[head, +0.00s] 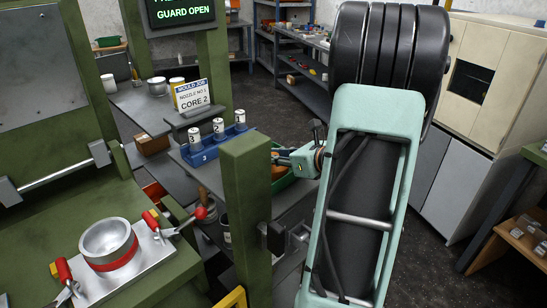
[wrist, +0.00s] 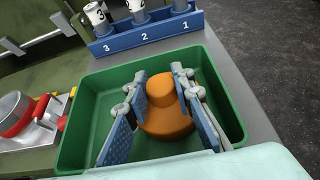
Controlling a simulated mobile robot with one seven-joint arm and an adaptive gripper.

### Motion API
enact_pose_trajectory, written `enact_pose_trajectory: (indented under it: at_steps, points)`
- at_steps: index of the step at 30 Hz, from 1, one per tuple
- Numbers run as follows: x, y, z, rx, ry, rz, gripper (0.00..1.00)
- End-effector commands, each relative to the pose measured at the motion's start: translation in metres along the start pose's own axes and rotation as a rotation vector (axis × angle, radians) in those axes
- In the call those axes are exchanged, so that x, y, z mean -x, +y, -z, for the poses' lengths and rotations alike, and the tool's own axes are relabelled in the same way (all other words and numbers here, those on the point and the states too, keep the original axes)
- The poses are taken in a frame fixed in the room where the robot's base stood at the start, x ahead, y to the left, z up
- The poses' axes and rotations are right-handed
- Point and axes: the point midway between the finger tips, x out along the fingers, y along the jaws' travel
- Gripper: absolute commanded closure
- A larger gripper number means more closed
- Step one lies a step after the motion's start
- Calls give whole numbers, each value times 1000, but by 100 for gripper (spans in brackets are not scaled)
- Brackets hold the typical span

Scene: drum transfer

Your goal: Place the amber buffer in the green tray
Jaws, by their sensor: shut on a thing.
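The amber buffer (wrist: 168,122) is an orange, rounded piece with a narrower top and a wide base. My gripper (wrist: 172,130) is shut on it, with one blue-padded finger on each side. In the wrist view the buffer is within the walls of the green tray (wrist: 70,145). I cannot tell whether its base touches the tray floor. In the head view my gripper (head: 283,160) is at the tray, and only a sliver of the green tray (head: 284,184) shows behind the green post and my arm.
A blue rack (wrist: 150,34) with white numbered cylinders stands just beyond the tray; it also shows in the head view (head: 205,152). A green post (head: 246,215) stands close to the tray. A metal cup with a red band (head: 108,245) sits on a plate at left.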

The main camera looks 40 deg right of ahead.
Motion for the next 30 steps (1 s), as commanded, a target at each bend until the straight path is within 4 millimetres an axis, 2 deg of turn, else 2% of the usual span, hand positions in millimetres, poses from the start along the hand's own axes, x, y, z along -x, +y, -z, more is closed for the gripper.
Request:
enact_pose_trajectory:
  at_steps: [9, 10, 15, 26, 30]
  points:
    - [-1, 0, 2, 2, -2, 0, 100]
    - [-1, 0, 3, 1, -1, 0, 77]
    - [-1, 0, 2, 1, -1, 0, 60]
    - [2, 0, -3, 1, -1, 1, 60]
    - [25, -2, -2, 3, -1, 4, 60]
